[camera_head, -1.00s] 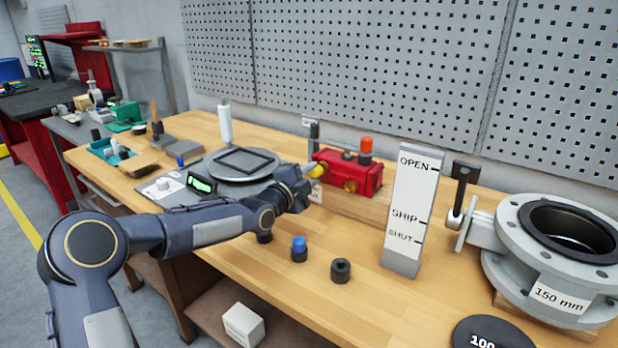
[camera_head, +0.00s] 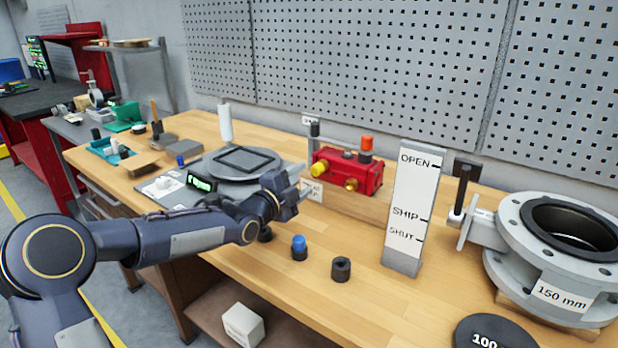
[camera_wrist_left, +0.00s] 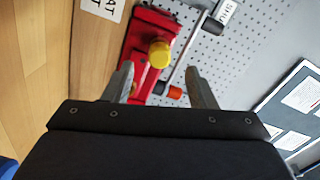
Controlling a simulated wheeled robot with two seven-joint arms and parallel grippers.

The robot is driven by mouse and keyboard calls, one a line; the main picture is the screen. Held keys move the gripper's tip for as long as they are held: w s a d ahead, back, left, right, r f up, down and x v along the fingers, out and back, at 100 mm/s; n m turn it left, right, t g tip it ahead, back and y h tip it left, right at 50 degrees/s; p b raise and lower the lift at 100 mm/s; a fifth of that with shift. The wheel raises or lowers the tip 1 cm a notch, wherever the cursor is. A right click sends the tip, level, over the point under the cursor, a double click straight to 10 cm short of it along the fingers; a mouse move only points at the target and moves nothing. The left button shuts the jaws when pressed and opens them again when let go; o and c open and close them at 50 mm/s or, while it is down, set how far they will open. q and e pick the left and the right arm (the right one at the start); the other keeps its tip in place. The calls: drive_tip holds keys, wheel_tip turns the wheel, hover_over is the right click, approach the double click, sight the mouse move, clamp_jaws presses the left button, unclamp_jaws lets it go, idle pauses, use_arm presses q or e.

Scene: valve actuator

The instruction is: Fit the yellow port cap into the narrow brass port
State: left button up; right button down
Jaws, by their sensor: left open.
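The yellow port cap (camera_head: 319,170) sits at the left port of the red actuator (camera_head: 365,176); the port behind it is hidden, and I cannot tell how deep the cap sits. It also shows against the red body in the left wrist view (camera_wrist_left: 159,53). A bare brass port (camera_head: 351,184) is to its right on the same face. My left gripper (camera_head: 302,190) is open and empty, apart from the cap and on its near left side. Its two fingers (camera_wrist_left: 157,84) stand apart in the left wrist view. My right gripper is not in view.
A blue-topped cap (camera_head: 299,248) and a black one (camera_head: 341,269) stand on the bench in front. A grey OPEN/SHIP/SHUT post (camera_head: 403,262) stands right of the actuator. A round grey turntable (camera_head: 212,168) is behind my left arm. A large flanged valve (camera_head: 508,275) is at right.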

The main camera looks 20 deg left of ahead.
use_arm(q)
drive_tip(key=v, duration=0.2)
drive_tip(key=shift+s+a, duration=0.1)
drive_tip(key=shift+s, duration=0.3)
drive_tip(key=s+a+n+g+y+p, duration=0.3)
drive_tip(key=s+n+g+y+p, duration=0.3)
drive_tip(key=s+n, duration=1.25)
drive_tip(key=s+d+f+n+g+h+p, duration=0.1)
drive_tip(key=s+d+g, duration=0.1)
drive_tip(key=s, duration=0.9)
drive_tip(key=s+d+f+n+g+h+p, duration=0.1)
drive_tip(key=s+d+f+g+h, duration=0.1)
drive_tip(key=s, duration=0.8)
drive_tip(key=shift+s+g+h+p, duration=0.3)
drive_tip(key=shift+s+g+p, duration=0.1)
drive_tip(key=shift+g, duration=0.3)
